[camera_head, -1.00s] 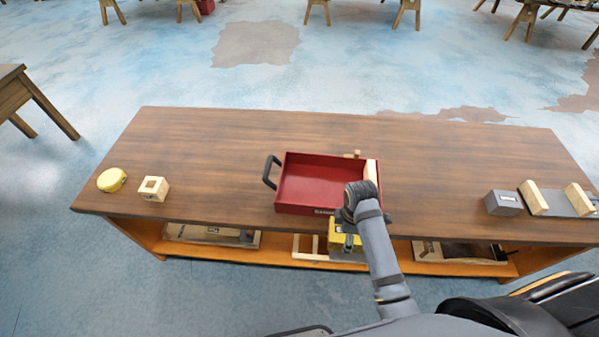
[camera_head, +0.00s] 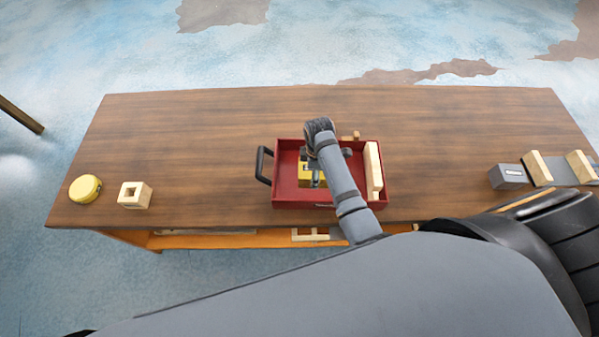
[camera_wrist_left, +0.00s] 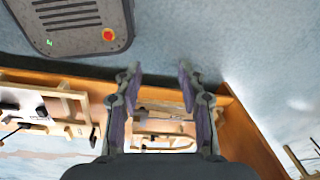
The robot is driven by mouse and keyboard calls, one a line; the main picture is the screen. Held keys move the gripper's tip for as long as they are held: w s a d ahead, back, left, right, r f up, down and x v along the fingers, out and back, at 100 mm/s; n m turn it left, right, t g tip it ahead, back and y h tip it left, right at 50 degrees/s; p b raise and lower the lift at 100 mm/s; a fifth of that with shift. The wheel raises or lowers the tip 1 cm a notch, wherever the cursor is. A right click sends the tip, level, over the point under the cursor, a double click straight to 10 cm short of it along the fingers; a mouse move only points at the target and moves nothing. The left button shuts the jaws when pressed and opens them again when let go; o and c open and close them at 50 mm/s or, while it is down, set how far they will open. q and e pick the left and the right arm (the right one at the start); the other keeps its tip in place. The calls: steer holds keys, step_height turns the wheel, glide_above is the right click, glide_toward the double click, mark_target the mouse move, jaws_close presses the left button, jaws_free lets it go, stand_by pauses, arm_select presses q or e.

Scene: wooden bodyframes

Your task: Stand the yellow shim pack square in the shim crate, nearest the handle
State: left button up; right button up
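The red shim crate (camera_head: 288,187) sits near the table's front edge, its black handle (camera_head: 263,166) on the left side. The yellow shim pack (camera_head: 305,174) shows within the crate's outline, left of its middle, partly hidden by my right arm. My right gripper (camera_head: 316,180) points down at the pack and appears shut on it. I cannot tell whether the pack touches the crate floor. A pale wooden block (camera_head: 373,168) stands along the crate's right end. My left gripper (camera_wrist_left: 158,75) is open and empty in the left wrist view, with the under-table shelf beyond it.
A yellow round object (camera_head: 85,188) and a wooden block with a square hole (camera_head: 134,195) stand at the table's left. A grey box (camera_head: 508,176) and a holder with wooden pieces (camera_head: 560,167) stand at the right. The table behind the crate is mostly clear.

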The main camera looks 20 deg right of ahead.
steer(key=w+f, duration=0.1)
steer(key=w+a+f, duration=0.1)
steer(key=w, duration=0.1)
steer(key=w+f, duration=0.1)
steer(key=f, duration=0.1)
steer(key=shift+w+a, duration=0.35)
steer(key=shift+a, duration=0.05)
steer(key=f+b, duration=0.1)
steer(key=w+f+b, duration=0.1)
steer(key=b, duration=0.1)
steer(key=f+b, duration=0.1)
steer(key=shift+w+a+b, duration=0.35)
steer(key=shift+a+b, duration=0.05)
steer(key=shift+r, duration=0.1)
steer(key=shift+a+b, duration=0.15)
steer(key=shift+b, duration=0.35)
steer(key=f+b, duration=0.3)
steer(key=b, duration=0.2)
steer(key=shift+w+f, duration=0.2)
steer(key=shift+f, duration=0.15)
steer(key=shift+r, duration=0.15)
arm_select(q)
steer(key=w+f, duration=0.4)
steer(key=f, duration=0.6)
steer(key=shift+f, duration=0.25)
